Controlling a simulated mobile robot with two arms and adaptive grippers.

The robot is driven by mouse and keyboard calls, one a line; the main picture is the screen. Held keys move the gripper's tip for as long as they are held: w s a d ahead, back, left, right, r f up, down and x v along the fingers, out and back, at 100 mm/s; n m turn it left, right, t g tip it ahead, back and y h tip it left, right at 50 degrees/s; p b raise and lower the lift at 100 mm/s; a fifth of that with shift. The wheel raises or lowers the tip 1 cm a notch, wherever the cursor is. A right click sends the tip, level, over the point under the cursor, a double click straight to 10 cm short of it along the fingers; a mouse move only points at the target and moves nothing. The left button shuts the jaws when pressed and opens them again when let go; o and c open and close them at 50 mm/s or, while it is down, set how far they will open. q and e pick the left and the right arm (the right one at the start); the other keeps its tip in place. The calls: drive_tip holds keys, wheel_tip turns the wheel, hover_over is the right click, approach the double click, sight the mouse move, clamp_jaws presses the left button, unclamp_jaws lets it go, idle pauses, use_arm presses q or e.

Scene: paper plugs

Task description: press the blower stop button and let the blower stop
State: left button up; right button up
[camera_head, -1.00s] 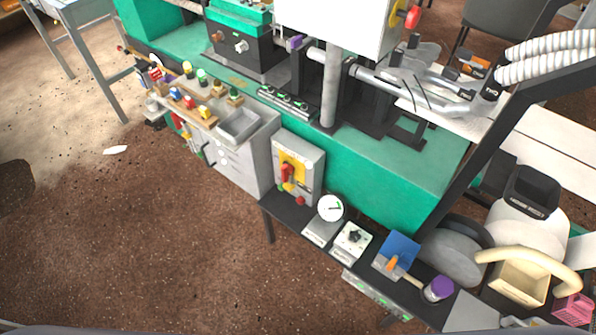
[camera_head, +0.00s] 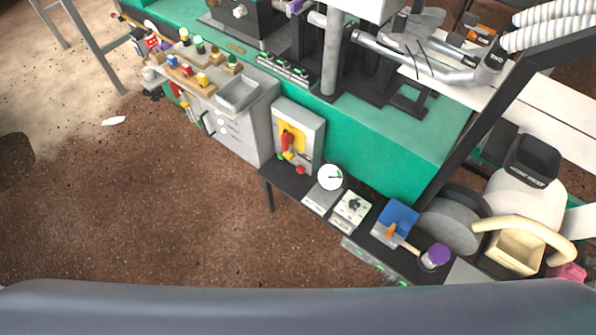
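A grey control box (camera_head: 312,124) with a yellow panel (camera_head: 292,139) stands upright at the left end of a dark shelf. A red handle (camera_head: 287,141) sits on the panel, and a small red button (camera_head: 301,169) shows at the box's lower edge. No label is readable, so I cannot tell which control is the blower stop button. A round grey housing (camera_head: 448,226), possibly the blower, stands at the right beside the shelf. Neither gripper is in view.
The shelf carries a round white gauge (camera_head: 330,177), a box with a black knob (camera_head: 351,208), a blue dustpan-like item (camera_head: 398,217) and a purple-lidded jar (camera_head: 435,256). A green workbench (camera_head: 380,155) stands behind. Brown floor (camera_head: 150,215) is open at left.

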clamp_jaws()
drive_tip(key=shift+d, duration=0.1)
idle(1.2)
